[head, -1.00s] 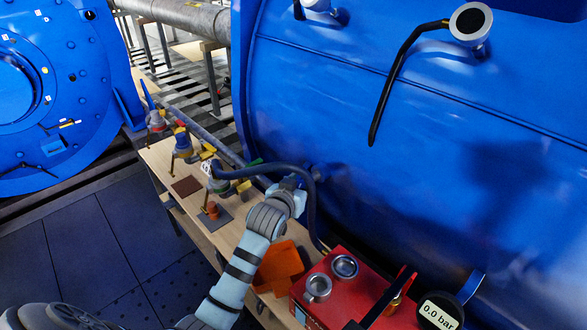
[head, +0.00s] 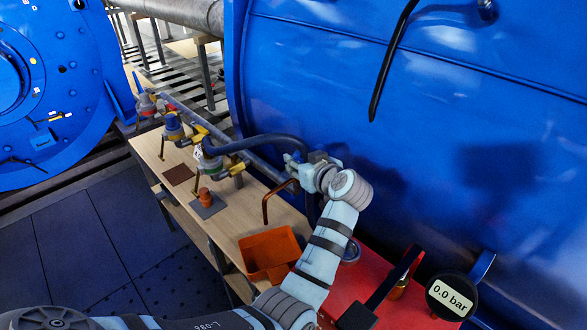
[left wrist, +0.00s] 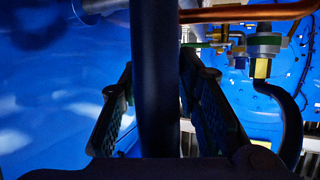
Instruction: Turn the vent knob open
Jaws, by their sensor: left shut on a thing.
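My left gripper (head: 297,166) is at the dark hose beside the blue tank, and the wrist hides part of it. In the left wrist view a dark tube (left wrist: 155,80), which looks like the hose, runs upright between the two ridged fingers (left wrist: 157,110), and the gripper is shut on it. The dark hose (head: 250,142) arches from a green-ringed coupling (head: 208,163) toward the gripper. A second stretch of hose (left wrist: 290,120) hangs from a brass fitting (left wrist: 262,68) at the right. I cannot tell which part is the vent knob. My right gripper is out of view.
The blue tank (head: 430,110) fills the right side. A wooden bench (head: 225,225) carries an orange bin (head: 270,255), a bent copper pipe (head: 266,205) and blue and red couplings (head: 173,125). A red pump unit (head: 415,310) has a 0.0 bar gauge (head: 452,298).

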